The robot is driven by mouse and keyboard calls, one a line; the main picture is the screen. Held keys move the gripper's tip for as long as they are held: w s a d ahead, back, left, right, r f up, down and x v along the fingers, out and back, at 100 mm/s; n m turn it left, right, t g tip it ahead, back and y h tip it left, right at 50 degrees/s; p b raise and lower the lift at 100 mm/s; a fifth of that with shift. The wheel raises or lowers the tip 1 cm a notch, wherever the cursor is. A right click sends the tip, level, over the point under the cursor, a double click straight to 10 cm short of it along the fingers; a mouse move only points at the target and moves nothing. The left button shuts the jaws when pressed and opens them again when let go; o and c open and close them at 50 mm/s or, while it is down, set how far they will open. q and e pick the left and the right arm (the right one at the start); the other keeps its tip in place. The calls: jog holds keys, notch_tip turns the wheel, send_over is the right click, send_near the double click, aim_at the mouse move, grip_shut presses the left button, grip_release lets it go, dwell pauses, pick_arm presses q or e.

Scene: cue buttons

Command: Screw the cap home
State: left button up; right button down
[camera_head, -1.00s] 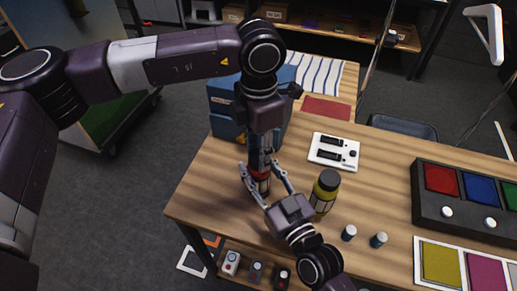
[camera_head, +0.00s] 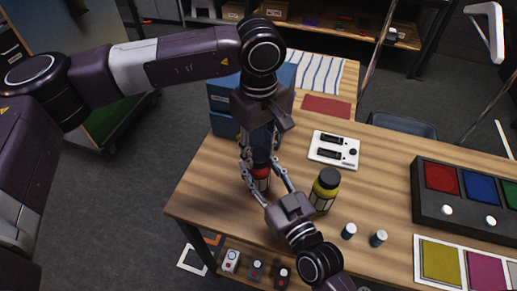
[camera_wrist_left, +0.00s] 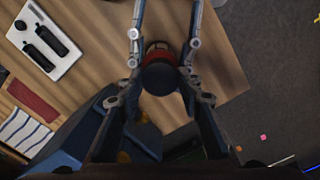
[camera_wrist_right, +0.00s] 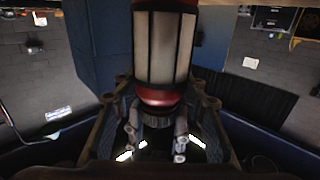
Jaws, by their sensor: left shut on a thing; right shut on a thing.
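A red bottle (camera_head: 261,178) with a pale label stands near the table's left front edge. It also shows in the right wrist view (camera_wrist_right: 164,48). Its dark cap (camera_wrist_left: 160,78) is seen from above in the left wrist view, sitting on the red bottle top; I cannot tell how tightly it is seated. The cap's ridged side shows in the right wrist view (camera_wrist_right: 157,118). My left gripper (camera_head: 261,155) points down from above and is shut on the cap. My right gripper (camera_head: 260,171) comes from the front, shut on the bottle body.
A yellow bottle with a dark lid (camera_head: 325,190) stands close to the right gripper. Two small capped vials (camera_head: 349,231) are farther right. A white panel (camera_head: 334,150) lies behind, and a blue box (camera_head: 224,108) stands behind the left arm. A dark tray of coloured squares (camera_head: 465,205) is at right.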

pick_arm(q)
jog(key=m, duration=0.9)
jog(key=shift+m, duration=0.4)
jog(key=m, duration=0.4)
jog(key=shift+m, duration=0.4)
jog(key=m, duration=0.5)
jog(key=shift+w, duration=0.1)
jog(key=o, duration=0.9)
